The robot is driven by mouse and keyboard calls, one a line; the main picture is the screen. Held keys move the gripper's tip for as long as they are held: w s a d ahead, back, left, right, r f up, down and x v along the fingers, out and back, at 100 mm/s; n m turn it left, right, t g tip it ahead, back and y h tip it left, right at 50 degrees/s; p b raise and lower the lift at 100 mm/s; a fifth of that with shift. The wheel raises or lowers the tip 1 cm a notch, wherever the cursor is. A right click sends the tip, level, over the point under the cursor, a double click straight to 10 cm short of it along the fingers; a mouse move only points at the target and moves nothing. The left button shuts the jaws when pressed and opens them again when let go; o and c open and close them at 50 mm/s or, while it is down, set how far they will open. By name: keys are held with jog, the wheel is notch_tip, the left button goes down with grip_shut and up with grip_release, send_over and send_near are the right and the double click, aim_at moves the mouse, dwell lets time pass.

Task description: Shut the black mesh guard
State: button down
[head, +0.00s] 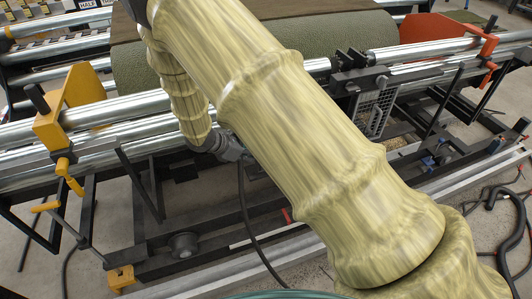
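The black mesh guard (374,110) is a small dark grid panel right of the middle in the head view. It hangs tilted below a black bracket (360,80) on the steel rollers, and my forearm passes close to its left. I cannot tell from this view how far it stands open. My gripper (238,150) is a dark shape low at the left of my arm, in front of the rollers and well to the left of the guard. My arm hides part of it, and its fingers are too small and covered to read.
A green turf roll (160,62) lies behind the steel rollers (110,108). A yellow bracket (70,105) stands at left and an orange-red one (440,35) at right. Black frame bars and a dark cable (250,225) are below. Black hoses (510,215) lie on the floor at right.

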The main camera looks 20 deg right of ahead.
jog(key=w+d+f+b, duration=0.3)
jog(key=d+f+b, duration=0.3)
jog(key=d, duration=0.4)
jog(key=shift+d+f+b, duration=0.3)
jog(key=shift+d, duration=0.05)
